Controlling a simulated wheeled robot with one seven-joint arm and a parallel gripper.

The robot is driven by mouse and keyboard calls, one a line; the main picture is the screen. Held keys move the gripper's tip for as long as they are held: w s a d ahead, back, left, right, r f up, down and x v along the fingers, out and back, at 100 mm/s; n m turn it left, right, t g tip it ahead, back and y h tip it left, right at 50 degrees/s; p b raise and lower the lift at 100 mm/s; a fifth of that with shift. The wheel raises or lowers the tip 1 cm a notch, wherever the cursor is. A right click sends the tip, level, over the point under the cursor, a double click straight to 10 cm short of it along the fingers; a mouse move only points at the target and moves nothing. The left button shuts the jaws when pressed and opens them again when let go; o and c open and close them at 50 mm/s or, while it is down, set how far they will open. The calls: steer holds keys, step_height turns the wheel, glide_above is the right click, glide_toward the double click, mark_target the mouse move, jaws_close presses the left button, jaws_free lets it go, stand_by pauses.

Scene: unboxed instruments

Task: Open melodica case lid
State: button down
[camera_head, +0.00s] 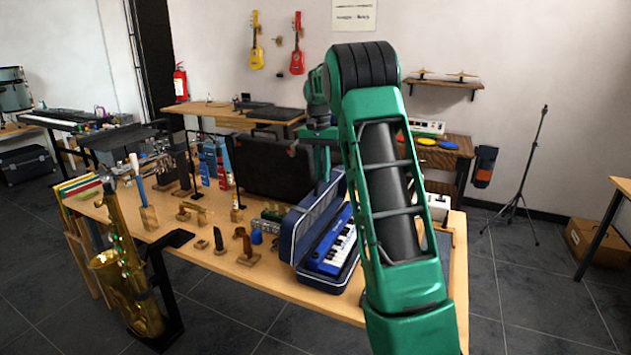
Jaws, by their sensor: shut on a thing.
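The melodica case lid (309,217) is dark blue with a pale edge and stands raised at the left of its case. The case base (346,281) rests on the wooden table near its front right. A blue melodica (331,252) with white and black keys lies in the base. My green arm crosses in front and hides the right part of the case. My gripper (326,172) is at the far upper edge of the lid, shut on it; its fingertips are mostly hidden.
The table (272,284) holds a large black case (270,166) behind the lid and several small instruments to the left. A saxophone (125,272) stands at the table's left front. A microphone stand (519,185) is on the open floor at right.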

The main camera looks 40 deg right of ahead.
steer(key=shift+g+h, duration=0.4)
steer(key=shift+g, duration=0.2)
steer(key=shift+w+a+f, duration=0.15)
steer(key=shift+w+a, duration=0.25)
steer(key=shift+w, duration=0.4)
steer(key=shift+w+a+f, duration=0.15)
steer(key=shift+w+a, duration=0.25)
steer(key=shift+w, duration=0.45)
steer(key=shift+w+a+f, duration=0.15)
steer(key=shift+w+a, duration=0.25)
steer(key=shift+w, duration=0.4)
steer(key=c, duration=1.8)
jaws_free()
steer(key=shift+c, duration=0.2)
steer(key=v, duration=1)
steer(key=shift+w+r, duration=0.3)
steer(key=shift+r, duration=0.05)
